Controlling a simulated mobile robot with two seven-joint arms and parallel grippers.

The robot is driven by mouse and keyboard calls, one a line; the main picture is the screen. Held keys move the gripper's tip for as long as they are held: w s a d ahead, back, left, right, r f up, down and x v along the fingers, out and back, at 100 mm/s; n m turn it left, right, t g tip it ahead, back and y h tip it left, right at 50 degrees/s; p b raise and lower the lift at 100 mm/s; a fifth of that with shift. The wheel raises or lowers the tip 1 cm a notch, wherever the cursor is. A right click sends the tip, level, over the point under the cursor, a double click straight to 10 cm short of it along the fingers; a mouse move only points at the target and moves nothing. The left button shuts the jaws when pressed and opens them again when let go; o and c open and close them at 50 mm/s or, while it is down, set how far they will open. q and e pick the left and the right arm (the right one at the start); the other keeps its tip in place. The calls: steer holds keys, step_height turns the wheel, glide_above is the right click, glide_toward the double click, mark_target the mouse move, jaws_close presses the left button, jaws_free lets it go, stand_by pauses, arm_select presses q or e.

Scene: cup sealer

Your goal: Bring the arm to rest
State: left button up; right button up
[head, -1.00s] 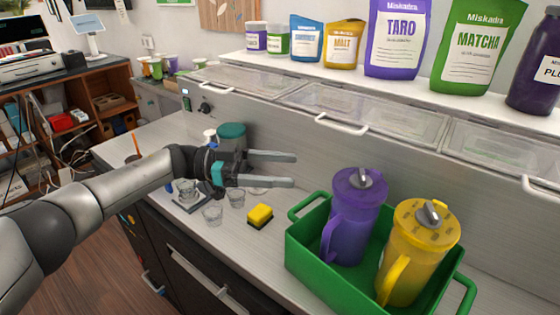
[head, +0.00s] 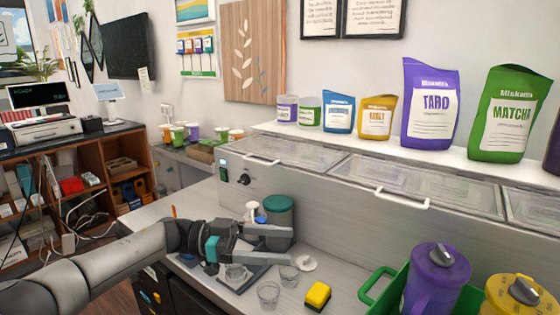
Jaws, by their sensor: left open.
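My left arm comes in from the left in the head view. Its gripper (head: 266,244) is open, with the two fingers apart and pointing right. Nothing is between the fingertips. The gripper is above the counter, in front of a jar with a dark green lid (head: 279,218) and over a dark tray (head: 238,281). A small clear glass (head: 235,273) shows just below the fingers. My right gripper is not in view.
Two more clear glasses (head: 268,293) and a yellow sponge (head: 318,295) are on the counter. A green bin (head: 377,283) holds a purple pitcher (head: 434,275) and a yellow pitcher (head: 512,298) at lower right. Lidded containers (head: 262,149) line the back.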

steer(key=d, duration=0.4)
arm_select(q)
steer(key=d+f+n+t, duration=0.4)
steer(key=d+n+t, duration=0.3)
steer(key=d+t, duration=0.35)
steer(key=s+a+f+n+t+y, duration=0.4)
steer(key=s+a+f+n+y, duration=0.3)
steer(key=a+f+n+y, duration=0.45)
steer(key=s+a+f+m+g+y, duration=0.1)
steer(key=s+a+f+g+y, duration=0.25)
steer(key=s+a, duration=0.55)
steer(key=s+a+f+g+y, duration=0.3)
steer(key=s+a+f+g, duration=0.15)
steer(key=s, duration=0.75)
steer(key=s+f+g+b, duration=0.1)
steer(key=s+f+b, duration=0.1)
steer(key=f, duration=1.2)
steer(key=s+f+g+b, duration=0.2)
steer(key=f, duration=1.1)
steer(key=s+a+f+b, duration=0.3)
steer(key=s+f, duration=1.1)
steer(key=f, duration=0.1)
steer(key=shift+s+f+m+g, duration=0.2)
steer(key=shift+f+m+g, duration=0.15)
steer(key=shift+f, duration=0.05)
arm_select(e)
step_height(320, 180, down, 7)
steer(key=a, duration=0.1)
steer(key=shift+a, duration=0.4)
